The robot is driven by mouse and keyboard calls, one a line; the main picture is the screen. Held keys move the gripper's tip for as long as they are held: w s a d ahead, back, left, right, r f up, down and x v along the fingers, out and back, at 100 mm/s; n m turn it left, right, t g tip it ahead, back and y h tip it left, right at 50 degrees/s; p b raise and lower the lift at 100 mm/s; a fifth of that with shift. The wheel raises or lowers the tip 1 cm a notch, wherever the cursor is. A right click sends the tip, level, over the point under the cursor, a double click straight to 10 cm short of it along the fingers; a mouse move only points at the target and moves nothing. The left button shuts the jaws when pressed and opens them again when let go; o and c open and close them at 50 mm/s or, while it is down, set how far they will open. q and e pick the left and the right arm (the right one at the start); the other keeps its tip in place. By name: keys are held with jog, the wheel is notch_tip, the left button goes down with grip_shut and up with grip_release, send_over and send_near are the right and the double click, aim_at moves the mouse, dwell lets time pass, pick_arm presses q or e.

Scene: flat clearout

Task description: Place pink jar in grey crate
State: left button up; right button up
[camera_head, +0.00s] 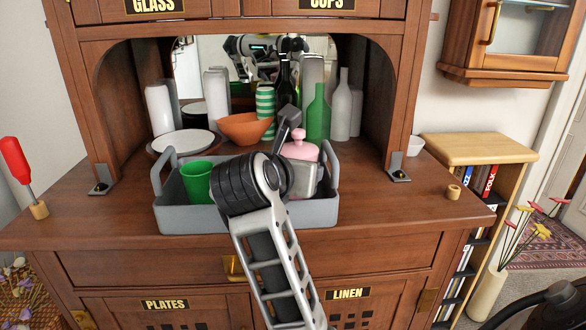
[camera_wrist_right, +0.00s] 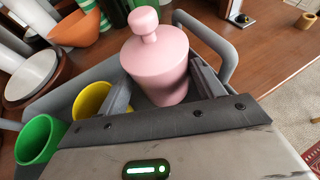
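The pink jar (camera_head: 300,147) with a round knob lid stands upright at the right end of the grey crate (camera_head: 245,216). In the right wrist view the pink jar (camera_wrist_right: 158,62) sits between the fingers of my right gripper (camera_wrist_right: 162,82), with the fingers close against both its sides. In the head view my right gripper (camera_head: 303,178) covers the jar's lower part, so its base and any contact with the crate floor are hidden. The grey crate (camera_wrist_right: 215,35) also shows behind the jar in the wrist view. My left gripper is not in view.
The crate holds a green cup (camera_head: 198,182) and a yellow cup (camera_wrist_right: 92,100). Behind it stand an orange bowl (camera_head: 245,128), a white plate (camera_head: 183,142), a striped tumbler (camera_head: 265,108) and several bottles. The cabinet top right of the crate is mostly clear.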

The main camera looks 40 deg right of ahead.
jog(key=shift+o, duration=0.9)
jog(key=shift+r, duration=0.1)
jog(key=shift+r+p, duration=0.3)
jog(key=shift+p, duration=0.05)
jog(key=shift+r+p, duration=0.55)
jog(key=shift+r, duration=0.1)
jog(key=v, duration=1.1)
jog(key=shift+s+a+f+b, duration=0.3)
jog(key=shift+a+b, duration=0.05)
jog(key=shift+b, duration=0.1)
